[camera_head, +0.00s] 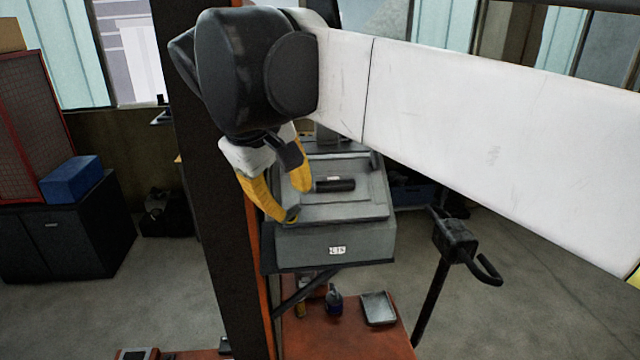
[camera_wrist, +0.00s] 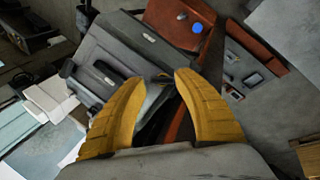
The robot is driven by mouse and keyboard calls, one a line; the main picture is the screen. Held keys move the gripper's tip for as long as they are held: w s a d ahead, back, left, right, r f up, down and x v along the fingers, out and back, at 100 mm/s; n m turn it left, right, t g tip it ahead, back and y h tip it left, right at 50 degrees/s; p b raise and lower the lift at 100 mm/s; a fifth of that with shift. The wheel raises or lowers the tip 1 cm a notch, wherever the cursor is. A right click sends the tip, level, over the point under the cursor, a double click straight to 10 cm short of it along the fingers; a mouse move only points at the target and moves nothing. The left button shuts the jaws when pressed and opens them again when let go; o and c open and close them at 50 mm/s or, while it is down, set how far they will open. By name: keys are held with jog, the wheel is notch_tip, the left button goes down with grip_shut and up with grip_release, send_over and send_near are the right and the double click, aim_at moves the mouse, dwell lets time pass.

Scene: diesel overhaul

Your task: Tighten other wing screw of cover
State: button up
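A grey box (camera_head: 335,245) with a sloped cover (camera_head: 345,207) stands below my gripper in the head view. The cover also shows in the wrist view (camera_wrist: 104,48). It bears a black bar handle (camera_head: 334,185). A small dark knob (camera_head: 376,159), perhaps a wing screw, sits at the cover's far right corner. My gripper (camera_head: 297,204) has its yellow fingers spread over the cover's left side, one fingertip near the front left edge. In the wrist view, my gripper's fingertips (camera_wrist: 159,77) are apart. A small dark part between them is unclear; I cannot identify a wing screw there.
A dark upright post (camera_head: 205,230) stands close left of the box. A black handle on a stand (camera_head: 456,240) is at the right. Below is a red-brown surface (camera_head: 350,335) with a bottle (camera_head: 334,300) and a small tray (camera_head: 379,308). Floor is clear at far right.

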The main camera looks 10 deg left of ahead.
aim_at(291, 212)
jog(key=n+t+b, duration=0.1)
jog(key=n, duration=0.4)
jog(key=w+f+n+t+b, duration=0.1)
jog(key=n+t+b, duration=0.1)
jog(key=n, duration=0.3)
jog(key=f+n+t+b, duration=0.1)
jog(key=n+t+b, duration=0.1)
jog(key=n, duration=0.3)
jog(key=shift+w+f+n+y, duration=0.2)
jog(key=shift+n+y, duration=0.1)
jog(key=shift+n, duration=0.1)
jog(key=shift+w+a+f, duration=0.15)
jog(key=shift+w+a, duration=0.1)
jog(key=shift+w, duration=0.05)
jog(key=shift+s+d, duration=0.15)
jog(key=shift+d, duration=0.05)
jog(key=shift+f+b, duration=0.15)
jog(key=shift+b, duration=0.15)
jog(key=shift+w+a+f+b, duration=0.2)
jog(key=shift+w+f+b, duration=0.25)
jog(key=shift+w+f, duration=0.25)
jog(key=shift+w+a+f+b, duration=0.15)
jog(key=shift+w+f+b, duration=0.35)
jog(key=shift+f, duration=0.25)
